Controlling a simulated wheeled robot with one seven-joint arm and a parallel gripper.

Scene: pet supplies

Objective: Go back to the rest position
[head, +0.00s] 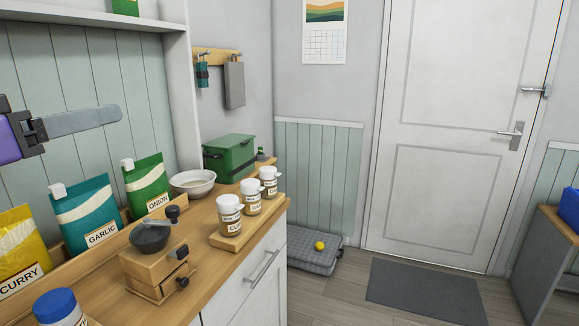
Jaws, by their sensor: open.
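My gripper (72,123) shows at the left edge of the head view, in the air above the wooden counter (205,262) and in front of the green panelled wall. A purple part, a black joint and one long grey finger are visible; the rest is cut off by the picture edge. It is open, with nothing seen in it. It is apart from the pouches below it: yellow CURRY (22,246), teal GARLIC (88,215) and green ONION (146,187).
A hand mill (158,262), a blue-lidded jar (58,308), three labelled jars on a board (232,241), a white bowl (193,184) and a green box (229,158) occupy the counter. A shelf (95,17) hangs above. Floor before the door (465,130) holds a mat (425,291).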

